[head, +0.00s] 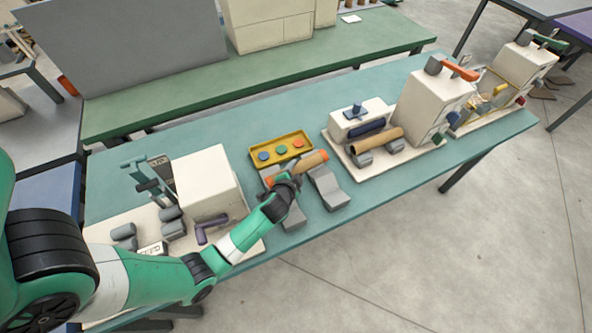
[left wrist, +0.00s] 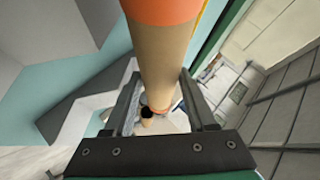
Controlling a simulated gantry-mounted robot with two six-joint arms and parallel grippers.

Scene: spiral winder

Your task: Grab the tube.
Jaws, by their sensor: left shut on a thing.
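A tan tube (head: 310,163) with orange ends lies slantwise at the middle of the teal table, at the grey angled supports (head: 328,188). My left gripper (head: 286,181) is at the tube's left part and is shut on it. In the left wrist view the tube (left wrist: 165,60) runs between the two fingers of the gripper (left wrist: 164,112), with an orange band at the top. The fingers hide part of the tube in the head view. I cannot tell whether the tube still touches the supports. My right gripper is not in view.
A yellow button panel (head: 281,149) stands just behind the tube. A white machine box (head: 207,183) is to the left. On the right, a winder (head: 362,121) holds another brown tube (head: 377,140), beside a tall white box (head: 428,108). The table's front edge is close.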

